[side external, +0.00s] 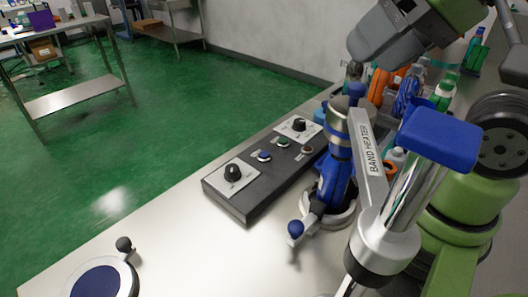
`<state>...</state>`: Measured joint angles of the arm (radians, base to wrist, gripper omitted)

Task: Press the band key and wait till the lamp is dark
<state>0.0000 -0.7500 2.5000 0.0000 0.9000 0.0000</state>
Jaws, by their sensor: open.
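A dark control panel (240,203) lies on the bench in the middle of the side view. It carries a blue round button (264,156), a small green round part (283,142) and a dark red round part (307,149). I cannot read their labels, nor tell which is the band key or the lamp, or whether one is lit. A pale box marked BAND HEATER (370,150) stands right of a blue column (338,178) with a ball-ended lever. Grey and green parts of my arm hang at the top right. I see no fingertips of my gripper.
A black knob (233,172) and another knob (299,124) sit on the panel's ends. A chrome post with a blue cap (440,137) stands in front at right. Bottles (408,92) crowd the back right. The bench (190,240) is clear left of the panel, before a round blue pad (97,283).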

